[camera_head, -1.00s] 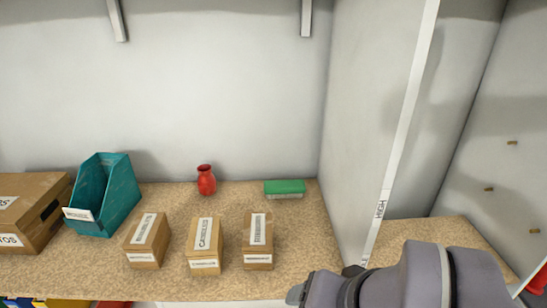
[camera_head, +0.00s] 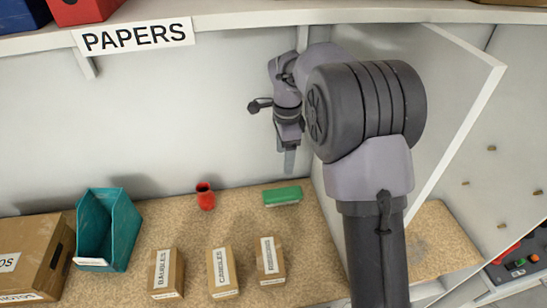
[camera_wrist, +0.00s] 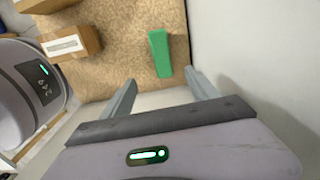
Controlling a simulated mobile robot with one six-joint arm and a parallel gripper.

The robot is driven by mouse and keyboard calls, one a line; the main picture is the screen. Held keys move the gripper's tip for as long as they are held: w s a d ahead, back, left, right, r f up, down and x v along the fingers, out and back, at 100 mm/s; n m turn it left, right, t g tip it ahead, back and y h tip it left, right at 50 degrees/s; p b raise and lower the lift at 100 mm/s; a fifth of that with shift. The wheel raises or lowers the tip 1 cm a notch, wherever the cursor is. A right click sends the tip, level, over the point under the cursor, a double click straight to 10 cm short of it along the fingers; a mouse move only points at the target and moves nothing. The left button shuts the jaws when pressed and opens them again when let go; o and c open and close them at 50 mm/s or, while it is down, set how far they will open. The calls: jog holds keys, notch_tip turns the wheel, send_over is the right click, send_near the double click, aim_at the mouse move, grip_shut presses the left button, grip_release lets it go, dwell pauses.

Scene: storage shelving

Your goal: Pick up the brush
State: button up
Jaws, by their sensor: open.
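The brush (camera_head: 282,196) has a green back and lies on the cork-coloured shelf board (camera_head: 235,219), close to the back wall and the right-hand divider. In the head view my gripper (camera_head: 289,162) points down above the brush, a little to its right and clear of it. In the wrist view the brush (camera_wrist: 160,53) lies beyond the fingertips, roughly ahead of the gap between them. My gripper (camera_wrist: 162,82) is open and empty, with both fingers apart. The brush's bristles are barely visible from here.
A red vase (camera_head: 205,197) stands left of the brush. Several labelled cardboard boxes (camera_head: 221,273) stand in front. A teal bin (camera_head: 125,222) and a larger box (camera_head: 33,262) are at left. A white divider (camera_head: 455,150) rises at right. A shelf labelled PAPERS (camera_head: 220,12) is above.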

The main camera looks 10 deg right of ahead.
aim_at(282, 192)
notch_tip(282, 192, down, 14)
jog(key=b, duration=0.4)
jog(key=shift+w+r, duration=0.1)
jog(key=shift+r, duration=0.15)
jog(key=f, duration=0.2)
jog(key=f+b, duration=0.1)
jog(key=f, duration=0.1)
jog(key=shift+w+a+f, duration=0.1)
jog(key=shift+w+f, duration=0.1)
jog(key=shift+f, duration=0.05)
jog(key=shift+s+r, duration=0.1)
jog(key=shift+c, duration=1.3)
jog(key=c, duration=1.2)
notch_tip(282, 192, up, 10)
jog(key=shift+p, duration=1.2)
jog(key=shift+c, duration=0.2)
